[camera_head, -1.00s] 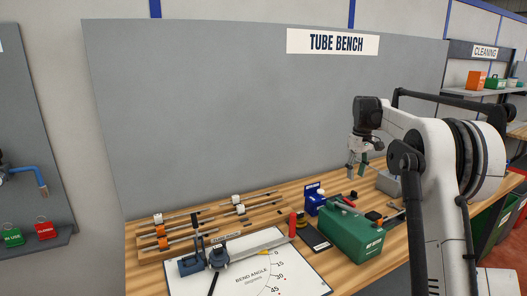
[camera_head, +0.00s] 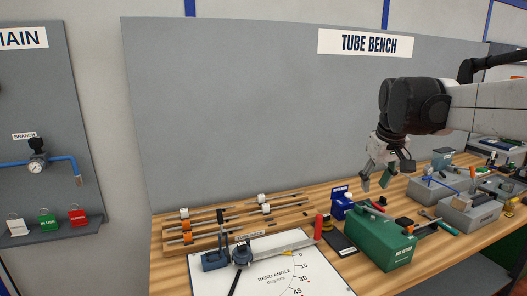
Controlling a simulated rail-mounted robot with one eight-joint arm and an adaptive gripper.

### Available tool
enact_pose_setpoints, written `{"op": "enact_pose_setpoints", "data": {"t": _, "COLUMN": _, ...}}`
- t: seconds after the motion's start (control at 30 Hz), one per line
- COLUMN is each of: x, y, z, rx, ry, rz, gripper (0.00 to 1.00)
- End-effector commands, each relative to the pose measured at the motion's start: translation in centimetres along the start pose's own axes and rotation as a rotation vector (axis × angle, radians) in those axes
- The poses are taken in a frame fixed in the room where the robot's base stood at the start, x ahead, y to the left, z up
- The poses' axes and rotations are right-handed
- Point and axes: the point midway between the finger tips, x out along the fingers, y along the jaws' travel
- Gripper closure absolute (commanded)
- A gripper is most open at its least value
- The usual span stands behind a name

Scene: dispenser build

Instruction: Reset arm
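My gripper (camera_head: 376,182) hangs from my arm at the right, pointing down over the workbench (camera_head: 336,209). Its two fingers are spread apart with nothing between them. It is above and behind the green box (camera_head: 381,241), apart from it as far as the view shows. Greenish pads show on the fingers.
A tube bender (camera_head: 216,260) stands on a white bend-angle board (camera_head: 285,277). A rack of tubes (camera_head: 232,227) lies behind it. A blue box (camera_head: 342,203) stands beside the green box. Grey bins (camera_head: 471,212) are at the right. The grey back panel (camera_head: 250,110) rises behind.

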Motion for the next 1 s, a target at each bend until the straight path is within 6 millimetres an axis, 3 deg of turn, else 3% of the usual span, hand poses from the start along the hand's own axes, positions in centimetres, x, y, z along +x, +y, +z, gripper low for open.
{"op": "enact_pose_setpoints", "data": {"t": 0.2, "x": -0.8, "y": -3.7, "z": 5.8, "rx": 0.038, "ry": 0.068, "rz": 0.009, "gripper": 0.68}}
{"op": "enact_pose_setpoints", "data": {"t": 0.47, "x": -0.3, "y": -7.6, "z": 12.7, "rx": 0.086, "ry": 0.150, "rz": 0.011, "gripper": 0.68}}
{"op": "enact_pose_setpoints", "data": {"t": 0.8, "x": 2.8, "y": -11.9, "z": 22.0, "rx": 0.149, "ry": 0.257, "rz": 0.000, "gripper": 0.68}}
{"op": "enact_pose_setpoints", "data": {"t": 1.0, "x": 4.8, "y": -13.5, "z": 25.8, "rx": 0.178, "ry": 0.304, "rz": -0.009, "gripper": 0.68}}
